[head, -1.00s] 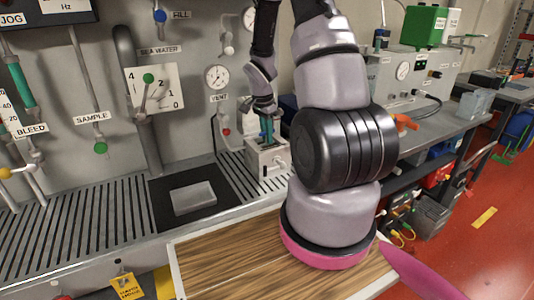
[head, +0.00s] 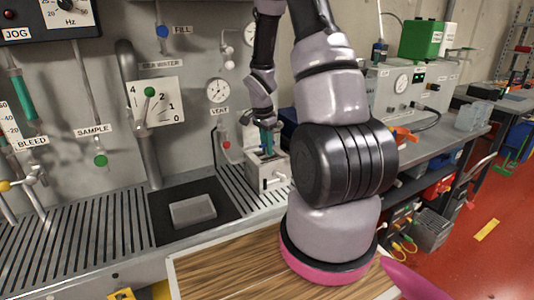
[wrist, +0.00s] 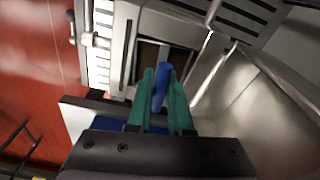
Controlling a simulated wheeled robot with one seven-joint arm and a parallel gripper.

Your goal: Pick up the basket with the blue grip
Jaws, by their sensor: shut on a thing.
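My gripper (head: 267,143) points down over the square metal box (head: 266,180) on the bench. Its teal fingers (wrist: 177,108) show in the wrist view, shut on the blue grip (wrist: 162,85), which stands up between them. The grip rises at the mouth of the box, whose opening (wrist: 150,54) shows in the wrist view with a dark brownish inside. The basket's body below the grip is hidden from the head view, and I cannot make it out clearly in the wrist view.
A slatted metal drainboard (head: 45,245) lies left of the box, with a grey block (head: 193,211) on a dark inset. The panel behind carries gauges (head: 219,90), valves and labels. A wooden board (head: 225,270) is in front. A bench with equipment (head: 400,85) stands right.

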